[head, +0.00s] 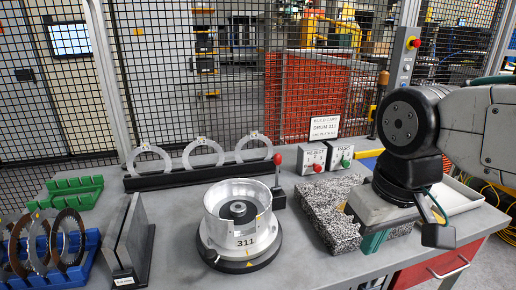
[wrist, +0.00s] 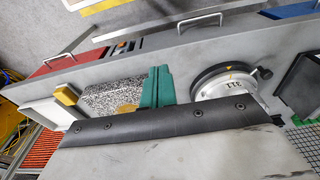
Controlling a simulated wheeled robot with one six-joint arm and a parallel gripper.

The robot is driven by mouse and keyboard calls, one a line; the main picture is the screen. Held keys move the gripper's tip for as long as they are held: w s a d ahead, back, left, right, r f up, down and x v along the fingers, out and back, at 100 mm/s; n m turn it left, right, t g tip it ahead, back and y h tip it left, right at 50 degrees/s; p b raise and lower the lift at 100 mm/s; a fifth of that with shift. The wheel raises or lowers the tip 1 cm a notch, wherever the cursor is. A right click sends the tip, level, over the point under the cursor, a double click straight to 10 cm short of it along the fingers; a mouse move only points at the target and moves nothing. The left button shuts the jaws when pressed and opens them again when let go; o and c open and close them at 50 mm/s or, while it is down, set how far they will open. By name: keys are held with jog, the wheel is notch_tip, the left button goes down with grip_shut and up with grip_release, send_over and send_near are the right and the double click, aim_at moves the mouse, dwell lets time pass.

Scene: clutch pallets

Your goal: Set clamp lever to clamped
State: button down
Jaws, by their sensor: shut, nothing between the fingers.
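The lever (head: 277,167) has a red knob and stands nearly upright on a small black base (head: 279,197), just right of the drum fixture. I cannot tell from this which setting it is in. The silver drum (head: 241,228), marked 311, sits on a round black base; it also shows in the wrist view (wrist: 222,87). I cannot make out the red knob in the wrist view. My gripper (head: 374,243) has green fingers pointing down, shut and empty. It is to the right of the lever and apart from it, by the speckled block. Its fingers also show in the wrist view (wrist: 157,84).
The speckled granite block (head: 327,220) lies between the drum and my gripper. Reject and pass button boxes (head: 312,158) stand behind it. Upright rings stand on a black rack (head: 195,174) left of the lever. A grey upright plate stand (head: 129,240) is at left.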

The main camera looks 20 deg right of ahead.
jog(key=w+a+r, duration=0.1)
jog(key=w+r, duration=0.1)
jog(key=w, duration=1)
jog(key=w+a+r+n+t, duration=0.1)
jog(key=w+r, duration=0.2)
jog(key=w, duration=1)
jog(key=w+a+r+t, duration=0.1)
jog(key=w+r, duration=0.2)
jog(key=w, duration=0.9)
jog(key=shift+w+a+r+n+y, duration=0.25)
jog(key=shift+a+n+y, duration=0.05)
jog(key=shift+a+n, duration=0.1)
send_over(277, 174)
jog(key=w, duration=0.2)
notch_tip(277, 174, down, 10)
jog(key=shift+w+r, duration=0.2)
jog(key=shift+r, duration=0.05)
jog(key=shift+s+a+t, duration=0.1)
jog(key=shift+a+t, duration=0.1)
jog(key=shift+t, duration=0.1)
